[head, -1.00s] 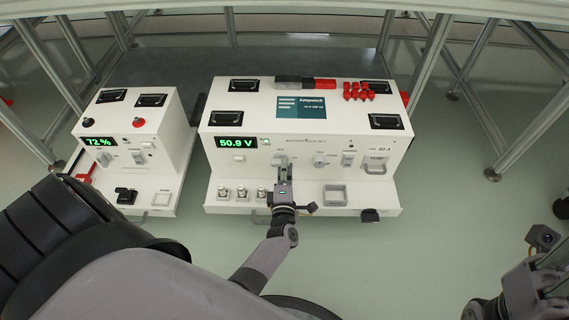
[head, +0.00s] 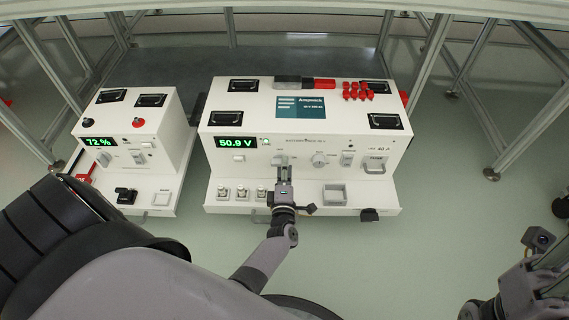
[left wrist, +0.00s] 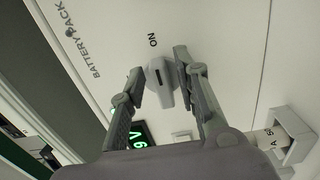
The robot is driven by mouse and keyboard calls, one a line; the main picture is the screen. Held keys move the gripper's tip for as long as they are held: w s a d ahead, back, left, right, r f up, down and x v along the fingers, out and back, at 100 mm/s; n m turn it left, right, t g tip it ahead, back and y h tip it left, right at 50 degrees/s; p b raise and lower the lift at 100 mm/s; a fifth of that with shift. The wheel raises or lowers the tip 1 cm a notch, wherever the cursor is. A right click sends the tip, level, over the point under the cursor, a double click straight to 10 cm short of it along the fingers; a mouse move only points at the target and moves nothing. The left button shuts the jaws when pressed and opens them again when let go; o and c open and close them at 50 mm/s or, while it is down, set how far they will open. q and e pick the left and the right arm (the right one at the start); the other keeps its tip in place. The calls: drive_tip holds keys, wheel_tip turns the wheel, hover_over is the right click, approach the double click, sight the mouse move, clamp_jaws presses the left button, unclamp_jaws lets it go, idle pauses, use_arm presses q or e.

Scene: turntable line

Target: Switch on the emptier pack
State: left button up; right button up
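The larger white battery pack (head: 305,137) shows 50.9 V in green. The smaller white pack (head: 160,140) at the left shows 72 %. My left gripper (head: 283,170) is at the front panel of the larger pack. In the left wrist view, a grey rotary knob (left wrist: 161,86) with a raised ridge lies between the fingertips (left wrist: 160,68), with "ON" printed beside it. The fingers are apart, one on each side of the knob; a gap shows on at least one side. My right gripper (head: 545,280) is partly in view at the lower right, away from the packs.
The larger pack's front ledge carries small grey parts (head: 240,192), a square frame (head: 335,195) and a black part (head: 370,214). Red caps (head: 357,91) stand on its top. Metal frame legs (head: 430,65) rise behind.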

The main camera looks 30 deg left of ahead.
idle(0.4)
use_arm(q)
drive_tip(key=n+b, duration=0.2)
drive_tip(key=n, duration=0.4)
drive_tip(key=a+n+b, duration=0.1)
drive_tip(key=n+b, duration=0.2)
drive_tip(key=n, duration=0.3)
drive_tip(key=r+n+b, duration=0.1)
drive_tip(key=n+b, duration=0.2)
drive_tip(key=n, duration=0.3)
drive_tip(key=shift+s+a, duration=0.2)
drive_tip(key=shift+s, duration=0.2)
drive_tip(key=p+v, duration=0.4)
drive_tip(key=v, duration=1.3)
drive_tip(key=s+d+r+m+g+h+p, duration=0.1)
drive_tip(key=d+m+h+p, duration=0.7)
drive_tip(key=m+p, duration=1)
drive_tip(key=s+m+g+h+p, duration=0.1)
drive_tip(key=s+m+g+p, duration=0.1)
drive_tip(key=s+m+p, duration=0.1)
drive_tip(key=s+f+m+g+h+p, duration=0.1)
drive_tip(key=s+m+p, duration=0.3)
drive_tip(key=m, duration=0.4)
drive_tip(key=s+m+g+p, duration=0.3)
drive_tip(key=s+m+p, duration=0.1)
drive_tip(key=m+p, duration=0.1)
drive_tip(key=shift+s+f+g+h+p, duration=0.3)
drive_tip(key=shift+g+h+p, duration=0.1)
drive_tip(key=shift+p, duration=0.1)
